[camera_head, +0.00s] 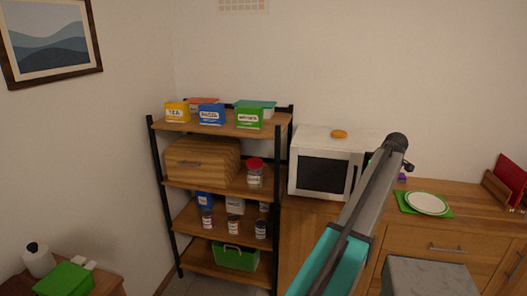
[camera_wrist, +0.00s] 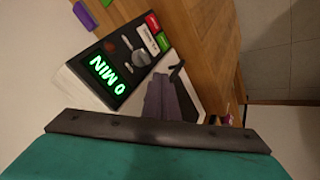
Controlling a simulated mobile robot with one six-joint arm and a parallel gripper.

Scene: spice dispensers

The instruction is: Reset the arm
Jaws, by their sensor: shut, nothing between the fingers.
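My arm (camera_head: 345,225), teal and grey, reaches up from the bottom of the head view to a dark joint (camera_head: 397,141) in front of the right side of the microwave. My gripper (camera_wrist: 162,82) shows in the wrist view as grey fingers shut together with nothing between them. It points toward the microwave front, beside its control panel (camera_wrist: 107,76), which reads "0 MIN" in green. I cannot tell whether the fingers touch the microwave. In the head view the gripper is not clearly seen, hidden behind the arm.
The white microwave (camera_head: 310,146) stands on a wooden cabinet, with an orange object (camera_head: 339,134) on top. A shelf (camera_head: 186,125) with boxes and jars is to its left. A plate (camera_head: 426,203) lies on the counter to its right. A grey-topped block (camera_head: 428,276) stands in front.

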